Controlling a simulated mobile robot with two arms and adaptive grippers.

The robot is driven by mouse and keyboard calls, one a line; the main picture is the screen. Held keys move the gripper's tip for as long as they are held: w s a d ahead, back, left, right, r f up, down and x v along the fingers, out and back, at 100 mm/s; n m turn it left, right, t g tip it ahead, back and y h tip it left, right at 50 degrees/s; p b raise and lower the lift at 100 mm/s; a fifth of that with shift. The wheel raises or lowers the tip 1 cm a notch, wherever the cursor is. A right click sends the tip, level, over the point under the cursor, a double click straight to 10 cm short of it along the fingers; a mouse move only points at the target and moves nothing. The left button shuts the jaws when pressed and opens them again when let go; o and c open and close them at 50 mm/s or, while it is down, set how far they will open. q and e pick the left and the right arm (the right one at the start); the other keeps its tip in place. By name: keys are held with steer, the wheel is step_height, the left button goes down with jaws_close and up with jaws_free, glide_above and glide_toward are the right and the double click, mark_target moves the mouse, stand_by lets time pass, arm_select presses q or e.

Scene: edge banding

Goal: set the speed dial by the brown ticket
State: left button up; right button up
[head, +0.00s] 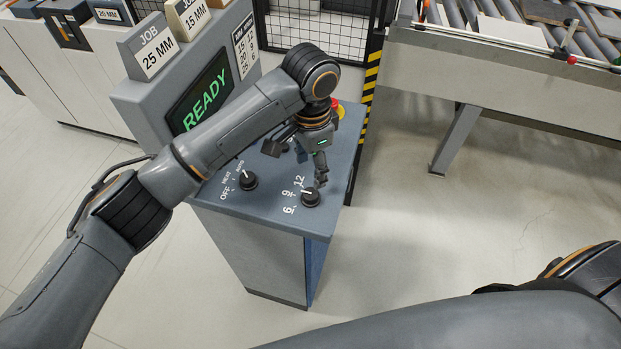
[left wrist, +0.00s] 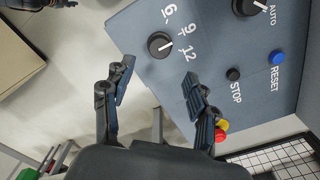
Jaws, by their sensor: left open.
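The speed dial (head: 311,198) is a black knob on the grey console top, beside the marks 6, 9 and 12. It also shows in the left wrist view (left wrist: 160,45). Its white pointer seems to face near the 9; the exact setting is hard to tell. A tan-brown ticket (head: 189,17) reading JOB 15 MM stands at the top, partly cut off. My left gripper (head: 299,164) is open and empty, just behind and above the dial. Its two fingers show apart in the left wrist view (left wrist: 157,80), short of the dial. My right gripper is not in view.
A second knob (head: 248,181) with OFF and AUTO marks sits left. STOP (left wrist: 233,74) and RESET (left wrist: 278,57) buttons and a red emergency button (head: 338,109) are near. A grey 25 MM ticket (head: 149,52), READY screen (head: 202,88) and number chart (head: 245,47) stand behind.

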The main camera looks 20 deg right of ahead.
arm_select(q)
steer(key=shift+r, duration=1.6)
